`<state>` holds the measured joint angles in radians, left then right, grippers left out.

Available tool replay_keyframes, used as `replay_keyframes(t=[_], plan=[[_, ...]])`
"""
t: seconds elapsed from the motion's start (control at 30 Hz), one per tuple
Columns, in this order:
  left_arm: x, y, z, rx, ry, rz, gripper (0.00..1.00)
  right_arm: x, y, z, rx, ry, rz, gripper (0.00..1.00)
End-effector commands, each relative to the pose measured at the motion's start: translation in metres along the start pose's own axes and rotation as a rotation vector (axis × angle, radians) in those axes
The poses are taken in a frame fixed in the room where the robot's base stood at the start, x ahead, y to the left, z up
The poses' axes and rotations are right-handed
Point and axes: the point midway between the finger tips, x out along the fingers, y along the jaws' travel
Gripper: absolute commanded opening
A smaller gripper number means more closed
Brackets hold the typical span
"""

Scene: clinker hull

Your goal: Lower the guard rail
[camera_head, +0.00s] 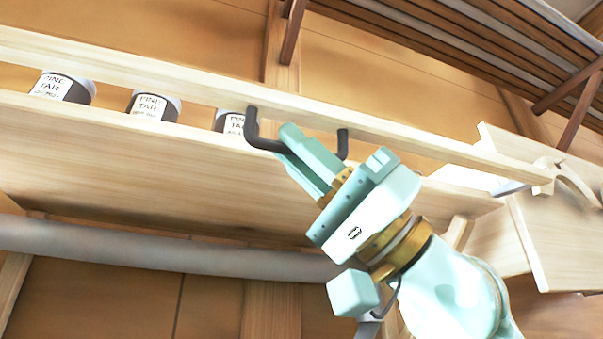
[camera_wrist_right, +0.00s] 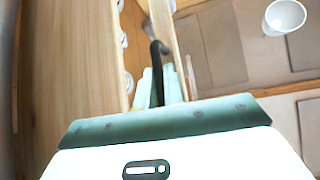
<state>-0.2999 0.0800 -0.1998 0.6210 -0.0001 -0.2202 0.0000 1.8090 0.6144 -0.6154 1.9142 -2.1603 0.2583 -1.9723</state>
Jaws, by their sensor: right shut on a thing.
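The guard rail (camera_head: 180,84) is a long pale wooden bar running along the front of a shelf (camera_head: 120,150), sloping down to the right in the head view. A dark bent handle (camera_head: 262,143) is fixed to the rail. My right gripper (camera_head: 292,147) is shut on the handle's grip between its two ends. In the right wrist view the dark handle (camera_wrist_right: 156,72) passes between the pale green fingers, and the rail (camera_wrist_right: 163,28) shows beyond. The fingers hide part of the handle. My left gripper is in neither view.
Several pine tar tins (camera_head: 153,105) stand on the shelf behind the rail. A curved wooden piece (camera_head: 572,180) is at the rail's right end. A grey pipe (camera_head: 150,247) runs below the shelf. Slatted planks (camera_head: 450,45) hang above. A white round container (camera_wrist_right: 284,16) shows in the wrist view.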

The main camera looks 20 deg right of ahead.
Motion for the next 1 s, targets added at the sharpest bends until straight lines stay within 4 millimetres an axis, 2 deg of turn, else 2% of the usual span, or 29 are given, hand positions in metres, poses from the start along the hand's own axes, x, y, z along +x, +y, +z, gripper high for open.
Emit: replay_keyframes(t=[0.03,0.1,0.57,0.73,1.0], plan=[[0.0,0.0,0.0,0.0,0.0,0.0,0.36,0.0,0.003,-0.001,0.003,0.001,0.007,0.16],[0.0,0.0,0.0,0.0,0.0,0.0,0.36,0.0,0.003,-0.001,0.002,0.001,0.006,0.32],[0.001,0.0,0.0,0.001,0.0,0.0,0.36,-0.003,0.001,-0.001,0.0,0.001,0.002,0.32],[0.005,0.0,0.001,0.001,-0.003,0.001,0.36,-0.027,0.003,0.0,-0.001,0.002,0.006,0.32],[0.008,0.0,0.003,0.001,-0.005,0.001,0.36,-0.095,0.003,-0.001,-0.006,-0.001,0.011,0.32]])
